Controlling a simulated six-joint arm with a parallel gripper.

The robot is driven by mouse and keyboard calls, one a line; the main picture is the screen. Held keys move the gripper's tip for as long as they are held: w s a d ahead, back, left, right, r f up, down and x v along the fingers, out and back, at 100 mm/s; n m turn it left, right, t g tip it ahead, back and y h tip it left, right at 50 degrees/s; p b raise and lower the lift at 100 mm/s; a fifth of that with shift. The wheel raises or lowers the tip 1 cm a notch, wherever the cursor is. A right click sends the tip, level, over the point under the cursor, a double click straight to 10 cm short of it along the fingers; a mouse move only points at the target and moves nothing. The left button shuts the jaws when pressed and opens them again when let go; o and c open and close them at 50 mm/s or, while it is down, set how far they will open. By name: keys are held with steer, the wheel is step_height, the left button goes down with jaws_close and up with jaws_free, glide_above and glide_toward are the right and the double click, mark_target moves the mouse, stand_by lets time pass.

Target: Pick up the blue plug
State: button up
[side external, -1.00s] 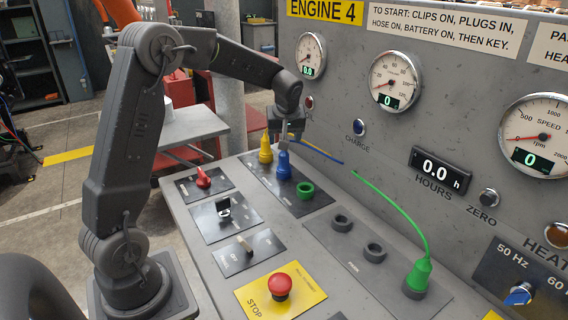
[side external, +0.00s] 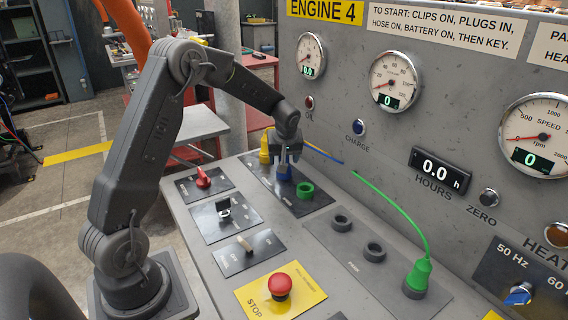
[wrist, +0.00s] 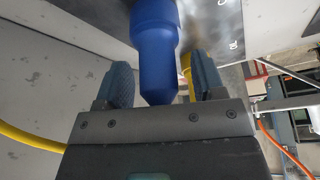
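The blue plug (side external: 284,174) stands upright in its place on the dark plate in the side view, partly hidden by my gripper (side external: 288,158). In the wrist view the blue plug (wrist: 156,50) sits between the two fingers of my gripper (wrist: 155,82). The fingers are apart, with a gap showing on both sides of the plug. My gripper points down over the plug and is open around it.
A yellow plug (side external: 265,148) stands close beside the blue one. An empty green socket ring (side external: 305,190) is on the right. A green plug (side external: 417,277) with a cable stands at the front right. The gauge panel (side external: 340,130) rises behind.

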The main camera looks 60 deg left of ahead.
steer(key=c, duration=1)
steer(key=shift+r, duration=0.1)
